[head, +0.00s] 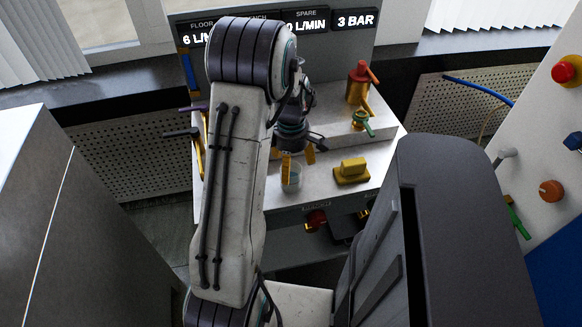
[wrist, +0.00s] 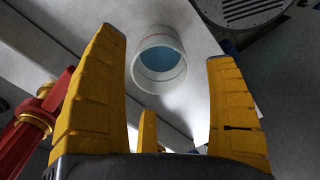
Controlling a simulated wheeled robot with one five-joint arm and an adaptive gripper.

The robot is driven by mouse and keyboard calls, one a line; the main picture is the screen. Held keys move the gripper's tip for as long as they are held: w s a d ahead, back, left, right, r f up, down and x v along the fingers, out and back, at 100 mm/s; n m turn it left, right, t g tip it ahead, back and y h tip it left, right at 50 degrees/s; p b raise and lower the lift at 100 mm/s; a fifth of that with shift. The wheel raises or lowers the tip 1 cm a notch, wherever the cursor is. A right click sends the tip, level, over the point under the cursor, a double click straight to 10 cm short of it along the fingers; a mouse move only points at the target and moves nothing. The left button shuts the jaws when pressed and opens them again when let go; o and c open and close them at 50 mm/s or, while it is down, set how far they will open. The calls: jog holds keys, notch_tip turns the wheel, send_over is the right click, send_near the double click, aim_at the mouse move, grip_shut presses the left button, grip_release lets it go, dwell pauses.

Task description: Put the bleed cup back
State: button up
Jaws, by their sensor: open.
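The bleed cup is a pale, see-through cup (head: 291,179) with blue liquid in it, standing near the front edge of the metal bench (head: 322,187). In the wrist view the cup (wrist: 160,57) shows from above, its mouth facing the camera, between the yellow fingers. My gripper (head: 298,156) is open and hangs just above the cup. In the wrist view my gripper (wrist: 166,55) has its fingers apart on either side of the cup, with no clear contact. My arm hides part of the bench's left side.
A yellow block (head: 352,172) sits right of the cup. Behind stand a green-handled brass valve (head: 362,120) and a red fitting (head: 358,82). A red pipe (wrist: 22,135) lies left in the wrist view; a round slotted plate (wrist: 245,10) is upper right. A dark-topped cabinet (head: 450,200) rises at right.

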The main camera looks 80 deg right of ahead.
aim_at(291, 169)
notch_tip(291, 169, up, 10)
jog(key=p, duration=0.1)
jog(key=shift+r, duration=0.2)
dwell(0.3)
jog(key=w+a+r+t+h, duration=0.1)
jog(key=w+a+r, duration=0.2)
jog(key=w+a, duration=0.65)
jog(key=w+a+r, duration=0.3)
jog(key=w+a, duration=0.4)
jog(key=w, duration=0.6)
jog(key=s+a+n+t+y, duration=0.1)
jog(key=a+t, duration=0.1)
jog(key=a, duration=2.1)
jog(key=shift+s+a, duration=0.25)
